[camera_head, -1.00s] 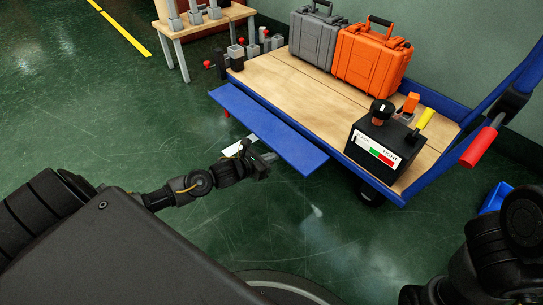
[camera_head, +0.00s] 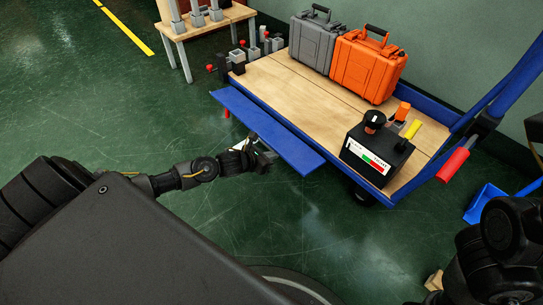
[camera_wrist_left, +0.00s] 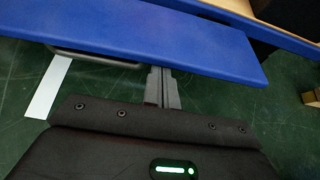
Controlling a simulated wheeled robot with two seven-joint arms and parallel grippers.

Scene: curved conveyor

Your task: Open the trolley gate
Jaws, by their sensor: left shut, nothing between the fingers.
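The trolley (camera_head: 290,88) has a wooden deck with a blue frame. Its gate is a long blue panel (camera_head: 262,126) along the near side, sticking outward a little apart from the deck edge; it also fills the top of the left wrist view (camera_wrist_left: 140,38). My left gripper (camera_head: 266,156) is shut and empty, close to the panel's near edge towards its right end. In the left wrist view the closed fingers (camera_wrist_left: 162,88) point at the panel's edge, their tips partly hidden by it or touching it; I cannot tell which. My right gripper is not visible; only its arm shows at lower right.
On the deck are a grey case (camera_head: 315,42), an orange case (camera_head: 367,66) and a black box with a knob (camera_head: 376,152). A blue push handle with a red grip (camera_head: 453,164) rises at right. A wooden table (camera_head: 205,25) stands behind. Green floor is clear at left.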

